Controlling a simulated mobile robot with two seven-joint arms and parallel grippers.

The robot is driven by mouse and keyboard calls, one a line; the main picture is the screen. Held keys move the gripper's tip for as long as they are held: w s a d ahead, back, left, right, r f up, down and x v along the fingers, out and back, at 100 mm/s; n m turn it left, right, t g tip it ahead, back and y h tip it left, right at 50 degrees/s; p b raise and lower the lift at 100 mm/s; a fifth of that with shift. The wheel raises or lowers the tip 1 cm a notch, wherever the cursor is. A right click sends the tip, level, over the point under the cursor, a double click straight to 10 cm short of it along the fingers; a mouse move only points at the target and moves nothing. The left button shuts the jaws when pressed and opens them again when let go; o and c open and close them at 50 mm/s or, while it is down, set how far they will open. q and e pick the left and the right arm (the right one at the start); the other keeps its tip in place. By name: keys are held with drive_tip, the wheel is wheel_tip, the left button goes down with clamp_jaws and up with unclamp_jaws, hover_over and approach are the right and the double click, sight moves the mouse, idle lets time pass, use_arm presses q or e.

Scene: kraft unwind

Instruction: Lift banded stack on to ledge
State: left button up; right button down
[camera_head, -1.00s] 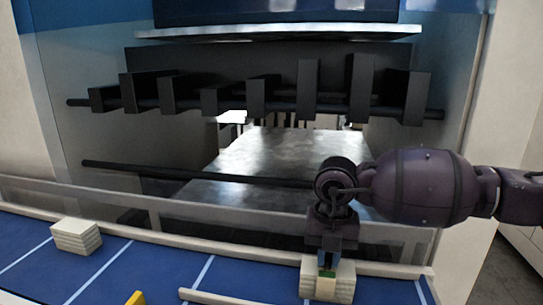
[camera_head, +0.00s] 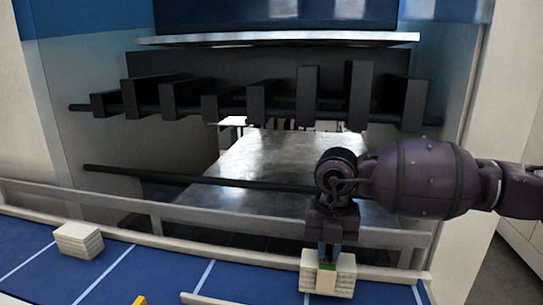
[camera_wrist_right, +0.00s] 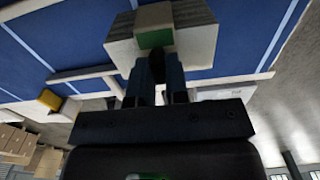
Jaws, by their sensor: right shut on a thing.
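A cream banded stack (camera_head: 343,280) with a green patch on its top is at the lower right of the head view, over the blue belt. My right gripper (camera_head: 328,260) points down and is shut on this stack. The stack also shows in the right wrist view (camera_wrist_right: 199,40), with the fingers (camera_wrist_right: 158,70) at its green patch. I cannot tell whether the stack touches the belt. A second cream stack (camera_head: 78,241) sits on the belt at the left. My left gripper is not in view. Which surface is the ledge is not clear.
The blue belt (camera_head: 150,275) has pale cross lines and a rail (camera_head: 220,250) along its far side. Behind it is a machine opening with a dark bar (camera_head: 200,176), a row of black blocks (camera_head: 258,103) and a metal plate (camera_head: 270,160). A yellow piece (camera_head: 140,300) shows at the bottom edge.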

drive_tip(key=shift+r+p, duration=0.55)
drive_tip(key=shift+r, duration=0.75)
drive_tip(key=shift+r+p, duration=1.05)
drive_tip(key=shift+r, duration=1.7)
drive_tip(key=shift+r+p, duration=0.5)
drive_tip(key=shift+r, duration=1.1)
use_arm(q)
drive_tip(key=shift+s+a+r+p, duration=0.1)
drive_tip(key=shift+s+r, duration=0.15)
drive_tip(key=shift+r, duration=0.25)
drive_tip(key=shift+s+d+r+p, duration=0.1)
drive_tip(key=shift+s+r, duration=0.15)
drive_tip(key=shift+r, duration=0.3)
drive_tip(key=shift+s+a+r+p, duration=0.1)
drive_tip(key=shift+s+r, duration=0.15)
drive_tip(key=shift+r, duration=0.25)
use_arm(e)
wheel_tip(320, 180, up, 8)
hover_over(328, 250)
drive_tip(key=shift+r, duration=0.15)
drive_tip(key=shift+s, duration=0.1)
